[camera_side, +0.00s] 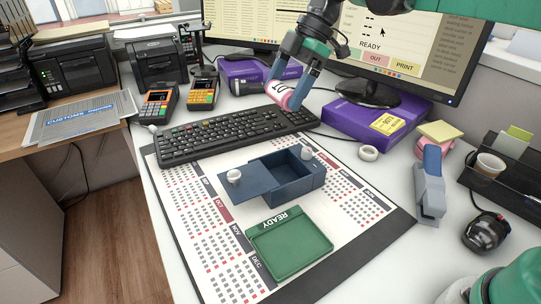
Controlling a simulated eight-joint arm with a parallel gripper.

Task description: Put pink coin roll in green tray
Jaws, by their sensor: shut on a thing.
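The pink coin roll (280,97) is held between the fingers of my gripper (291,92), tilted, above the right part of the black keyboard. It looks pink with a pale band that carries dark lettering. My gripper is shut on it. The green tray (318,256) lies on the calendar mat at the front, with a "READY" label on its back edge. It looks empty. My gripper is behind the tray and well above the mat.
A blue box with an open drawer (268,187) stands on the mat (200,205) between keyboard (205,143) and tray. White knobs or balls show near it. Purple boxes (352,123) stand behind, a stapler (430,185) on the right.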

